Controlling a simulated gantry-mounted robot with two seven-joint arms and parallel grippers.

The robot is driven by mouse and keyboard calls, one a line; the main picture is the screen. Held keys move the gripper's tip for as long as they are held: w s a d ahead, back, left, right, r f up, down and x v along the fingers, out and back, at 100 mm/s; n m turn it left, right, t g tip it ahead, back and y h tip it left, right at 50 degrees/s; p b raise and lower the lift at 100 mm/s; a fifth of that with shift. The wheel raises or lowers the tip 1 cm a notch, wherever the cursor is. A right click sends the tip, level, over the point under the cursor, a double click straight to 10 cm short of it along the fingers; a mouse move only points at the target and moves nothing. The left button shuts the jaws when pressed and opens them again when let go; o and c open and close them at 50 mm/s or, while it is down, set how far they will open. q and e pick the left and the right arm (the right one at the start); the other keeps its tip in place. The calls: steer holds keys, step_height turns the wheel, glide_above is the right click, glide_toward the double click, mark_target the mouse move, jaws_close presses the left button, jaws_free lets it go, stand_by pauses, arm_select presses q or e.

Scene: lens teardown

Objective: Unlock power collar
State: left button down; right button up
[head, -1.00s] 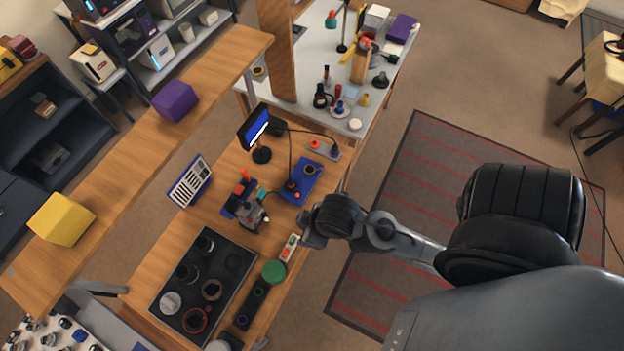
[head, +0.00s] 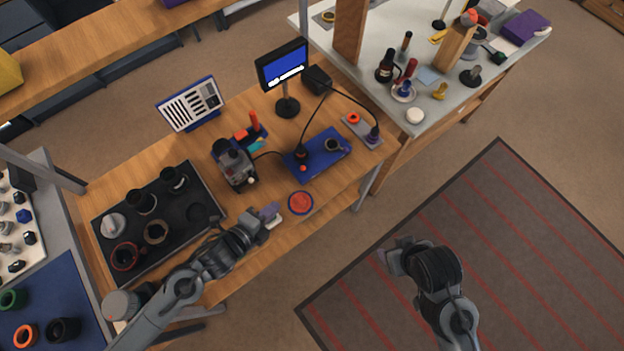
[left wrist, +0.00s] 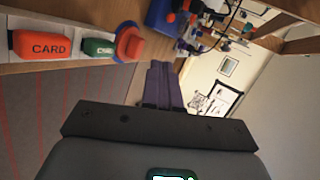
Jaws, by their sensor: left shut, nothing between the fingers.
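I cannot tell for certain which part is the power collar. A blue plate (head: 321,158) on the wooden bench holds a dark ring (head: 334,145) and a black post with a red top (head: 302,158). Cables run to it. Beside it, a grey strip (head: 361,127) carries an orange ring and a black plug. My left gripper (head: 271,213) is shut and empty over the bench's front edge, short of the blue plate. Its purple fingers show together in the left wrist view (left wrist: 162,85). My right gripper (head: 392,256) is over the rug, away from the bench; its fingers are unclear.
A red-orange knob with a blue rim (head: 300,202) lies just beyond my left fingers. In the left wrist view are an orange CARD block (left wrist: 40,44) and a green block (left wrist: 98,47). A black tray (head: 205,205) of rings and a monitor (head: 282,66) stand on the bench.

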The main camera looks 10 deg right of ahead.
arm_select(q)
steer(key=shift+w+a+f+b, duration=0.5)
steer(key=shift+w+a+b, duration=0.1)
steer(key=shift+w, duration=0.2)
steer(key=shift+w+r+t, duration=0.15)
steer(key=shift+w+t, duration=0.15)
steer(key=shift+w, duration=0.05)
arm_select(e)
steer(key=shift+a+f, duration=0.25)
steer(key=shift+f, duration=1)
arm_select(q)
steer(key=b, duration=0.2)
glide_toward(301, 170)
steer(key=x, duration=0.5)
steer(key=shift+d, duration=0.1)
steer(key=shift+w+d+f, duration=0.25)
steer(key=shift+w+d, duration=0.15)
steer(key=shift+w, duration=0.1)
arm_select(e)
steer(key=shift+f, duration=0.65)
